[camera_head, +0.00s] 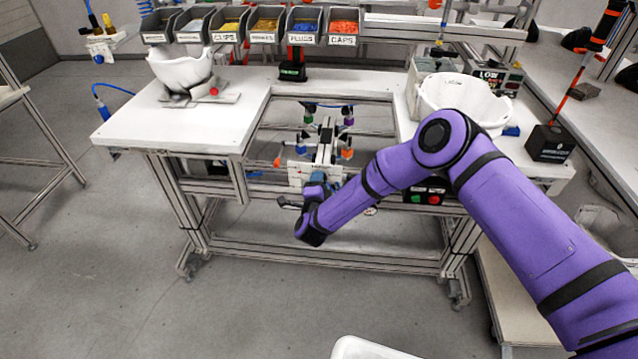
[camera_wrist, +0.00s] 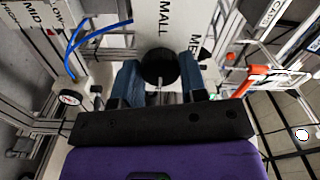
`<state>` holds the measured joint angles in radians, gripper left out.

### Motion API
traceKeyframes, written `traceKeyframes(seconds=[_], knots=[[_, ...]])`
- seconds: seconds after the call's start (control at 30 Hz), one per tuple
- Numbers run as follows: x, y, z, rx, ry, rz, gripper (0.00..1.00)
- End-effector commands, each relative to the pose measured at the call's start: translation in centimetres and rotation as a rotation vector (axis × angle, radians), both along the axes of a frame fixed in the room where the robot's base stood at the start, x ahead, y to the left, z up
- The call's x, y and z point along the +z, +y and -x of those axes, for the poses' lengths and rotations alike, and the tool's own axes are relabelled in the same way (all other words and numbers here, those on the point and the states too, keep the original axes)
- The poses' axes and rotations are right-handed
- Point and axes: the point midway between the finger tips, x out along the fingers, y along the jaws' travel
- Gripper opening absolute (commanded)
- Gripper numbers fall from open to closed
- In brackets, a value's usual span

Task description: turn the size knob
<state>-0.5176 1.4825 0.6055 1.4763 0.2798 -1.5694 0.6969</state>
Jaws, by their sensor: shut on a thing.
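In the head view my gripper (camera_head: 316,180) is low at the front of the bench, by the white fixture (camera_head: 301,168) in the central gap. The knob itself is hidden there behind my gripper and wrist. Any pointer mark on the knob cannot be made out.
White helmet shells stand on the bench at left (camera_head: 181,70) and right (camera_head: 465,100). A green and red button box (camera_head: 425,197) is right of my forearm. Labelled bins (camera_head: 250,25) line the back. In the wrist view an orange-red part (camera_wrist: 256,78) lies to the right.

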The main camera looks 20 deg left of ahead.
Motion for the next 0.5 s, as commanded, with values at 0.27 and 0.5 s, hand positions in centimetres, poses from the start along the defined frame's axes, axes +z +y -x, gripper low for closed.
traceKeyframes(seconds=[0.27, 0.5], knots=[[-0.14, -0.05, 0.08, 0.000, 0.005, -0.008, 0.16], [-0.14, -0.05, 0.08, 0.000, 0.005, -0.007, 0.53]])
